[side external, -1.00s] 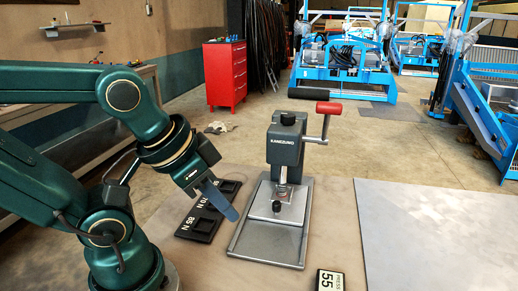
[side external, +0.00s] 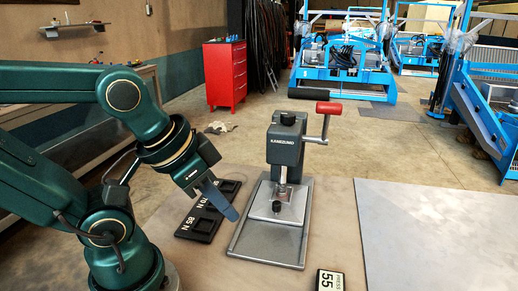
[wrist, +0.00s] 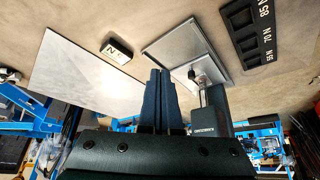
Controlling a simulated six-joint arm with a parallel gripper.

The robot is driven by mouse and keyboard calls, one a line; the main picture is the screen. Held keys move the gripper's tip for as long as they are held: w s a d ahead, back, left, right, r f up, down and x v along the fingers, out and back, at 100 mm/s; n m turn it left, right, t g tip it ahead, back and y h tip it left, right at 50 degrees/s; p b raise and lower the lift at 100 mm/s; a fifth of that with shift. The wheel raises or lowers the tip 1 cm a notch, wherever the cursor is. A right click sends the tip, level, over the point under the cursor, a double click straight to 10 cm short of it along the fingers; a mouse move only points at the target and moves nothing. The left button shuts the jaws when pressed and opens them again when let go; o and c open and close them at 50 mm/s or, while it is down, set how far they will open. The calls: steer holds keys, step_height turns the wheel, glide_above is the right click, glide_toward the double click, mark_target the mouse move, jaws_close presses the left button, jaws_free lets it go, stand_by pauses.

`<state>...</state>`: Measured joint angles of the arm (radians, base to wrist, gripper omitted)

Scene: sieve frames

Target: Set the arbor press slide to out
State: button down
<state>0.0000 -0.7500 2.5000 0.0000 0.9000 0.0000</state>
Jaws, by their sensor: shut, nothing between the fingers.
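The arbor press (side external: 286,145) is a dark grey column with a red-handled lever (side external: 328,108) at its upper right. It stands at the back of a grey metal base tray (side external: 262,253). Its slide plate (side external: 277,207), with a small black knob (side external: 277,206), sits under the ram, toward the back of the tray. My gripper (side external: 232,215) is shut and empty, left of the tray and apart from the press. In the wrist view my gripper (wrist: 160,75) points at the bench, with the press (wrist: 212,115) and its tray (wrist: 175,45) to its right.
A black rack (side external: 205,215) marked 85 N, 70 N and 55 N lies left of the press, beside my gripper. A grey flat plate (side external: 440,235) covers the right. Bare bench lies between tray and plate.

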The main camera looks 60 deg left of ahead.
stand_by(0.4)
steer(key=c, duration=0.7)
jaws_free()
steer(key=w+a+r+m+y, duration=0.1)
steer(key=w+a+r+m, duration=0.2)
steer(key=m, duration=0.5)
steer(key=m+g+y, duration=0.4)
steer(key=m+g, duration=0.2)
steer(key=m, duration=0.4)
glide_above(277, 203)
steer(key=d, duration=0.2)
steer(key=f, duration=1)
steer(key=shift+d+f, duration=0.1)
steer(key=shift+d, duration=0.1)
steer(key=shift+h, duration=0.3)
steer(key=shift+x, duration=2.6)
steer(key=shift+w, duration=0.15)
